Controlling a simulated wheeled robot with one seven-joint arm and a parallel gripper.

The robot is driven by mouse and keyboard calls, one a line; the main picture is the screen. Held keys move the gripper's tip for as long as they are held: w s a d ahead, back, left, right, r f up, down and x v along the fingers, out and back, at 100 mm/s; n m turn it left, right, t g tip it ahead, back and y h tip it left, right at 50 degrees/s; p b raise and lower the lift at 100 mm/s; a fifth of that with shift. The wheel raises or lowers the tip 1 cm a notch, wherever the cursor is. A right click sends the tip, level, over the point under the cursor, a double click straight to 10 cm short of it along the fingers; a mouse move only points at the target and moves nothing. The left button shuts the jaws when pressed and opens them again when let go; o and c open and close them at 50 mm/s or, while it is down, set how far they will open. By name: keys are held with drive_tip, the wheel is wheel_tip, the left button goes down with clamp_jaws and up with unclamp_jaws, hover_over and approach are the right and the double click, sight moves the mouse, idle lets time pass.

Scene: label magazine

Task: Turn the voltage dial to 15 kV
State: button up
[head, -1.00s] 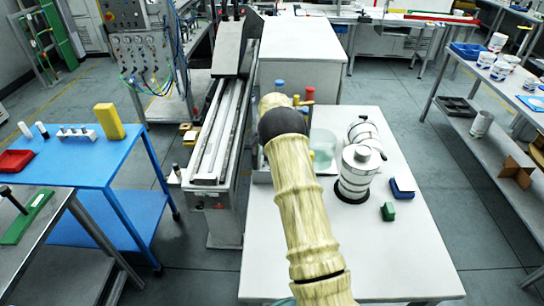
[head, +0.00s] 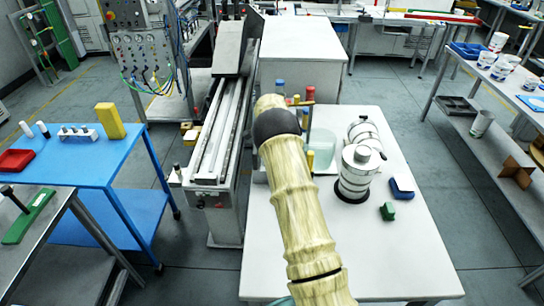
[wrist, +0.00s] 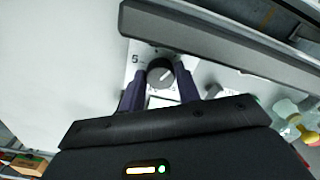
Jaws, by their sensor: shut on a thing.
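The voltage dial (wrist: 159,71) is a dark round knob on a white plate, seen near the middle of the wrist view. A printed 5 (wrist: 135,58) stands at its upper left; other marks around it are too small or covered to read. My gripper (wrist: 160,83) has its two dark fingers on either side of the dial, shut on it. The dial's exact setting cannot be read. In the head view my own arm hides the gripper and the dial.
A dark grey bar (wrist: 220,45) runs just beyond the dial. Bottles (wrist: 288,120) stand at the right of the wrist view.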

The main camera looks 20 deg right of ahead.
drive_tip(key=shift+w+r, duration=0.1)
drive_tip(key=shift+r, duration=0.05)
drive_tip(key=o, duration=1)
drive_tip(key=shift+c, duration=0.2)
wheel_tip(320, 180, up, 17)
drive_tip(key=b, duration=0.2)
drive_tip(key=shift+r, duration=0.15)
